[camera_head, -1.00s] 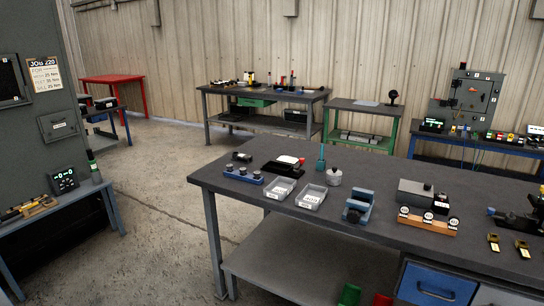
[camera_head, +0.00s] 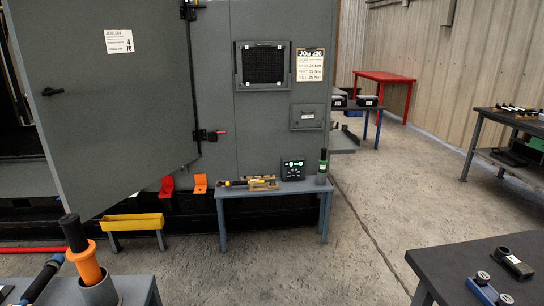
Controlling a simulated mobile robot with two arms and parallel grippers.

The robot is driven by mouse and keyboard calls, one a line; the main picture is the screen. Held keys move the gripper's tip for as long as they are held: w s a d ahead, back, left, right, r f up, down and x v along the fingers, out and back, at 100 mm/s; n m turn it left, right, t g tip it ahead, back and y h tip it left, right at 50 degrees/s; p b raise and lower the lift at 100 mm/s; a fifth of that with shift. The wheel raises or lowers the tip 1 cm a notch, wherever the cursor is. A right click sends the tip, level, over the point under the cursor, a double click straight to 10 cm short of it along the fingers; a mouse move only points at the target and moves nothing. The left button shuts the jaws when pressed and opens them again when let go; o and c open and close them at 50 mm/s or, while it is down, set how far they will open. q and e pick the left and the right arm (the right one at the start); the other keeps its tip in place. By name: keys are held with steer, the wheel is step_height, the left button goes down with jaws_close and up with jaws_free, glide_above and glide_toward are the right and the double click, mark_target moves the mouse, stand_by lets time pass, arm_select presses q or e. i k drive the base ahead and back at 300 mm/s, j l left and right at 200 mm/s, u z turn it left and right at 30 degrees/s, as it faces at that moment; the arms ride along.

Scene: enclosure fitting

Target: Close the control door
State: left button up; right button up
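A large grey enclosure (camera_head: 226,60) fills the left and middle of the head view. Its big grey door (camera_head: 120,90) stands open, hinged on its right side and swung out towards me. The door carries a white job sheet (camera_head: 118,41) and a dark handle (camera_head: 50,91) near its left edge. A dark interior shows past that edge. A small labelled panel (camera_head: 307,117) on the enclosure front looks closed. No door label reading "control" is legible. Neither of my grippers is in view.
A small blue-grey bench (camera_head: 274,190) with tools and a display (camera_head: 293,169) stands before the enclosure. A yellow tray stand (camera_head: 131,222) is below the door. A dark table (camera_head: 455,265) is at lower right, an orange-handled tool (camera_head: 88,267) at lower left. Floor between is clear.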

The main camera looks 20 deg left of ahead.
mark_target(124, 121)
steer(key=i+u, duration=0.65)
steer(key=u, duration=0.2)
steer(key=i+l+u, duration=0.25)
steer(key=u, duration=0.15)
steer(key=i+l+u, duration=0.4)
steer(key=i+l, duration=0.15)
steer(key=i, duration=0.15)
steer(key=i+l+u, duration=0.15)
steer(key=i, duration=0.15)
